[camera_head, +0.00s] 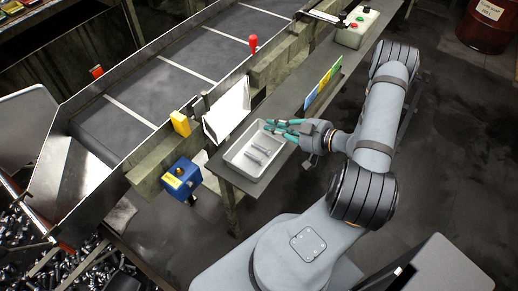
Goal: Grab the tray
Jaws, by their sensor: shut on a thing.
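The tray (236,157) is a small white rectangular tray with raised walls. It sits on the narrow dark table beside the conveyor, in the middle of the view, with several grey metal bolts (259,152) lying in it. My gripper (272,127) has teal fingers and reaches in from the right at the tray's far right end. It is shut on the tray at that wall. The fingers hide part of the far rim. The tray looks level, and I cannot tell whether it is lifted off the table.
A conveyor (165,85) with raised side walls runs behind the table. A white panel (227,110) stands just left of the tray. A coloured board (322,87) and a button box (357,27) are further up the table. Open floor lies at right.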

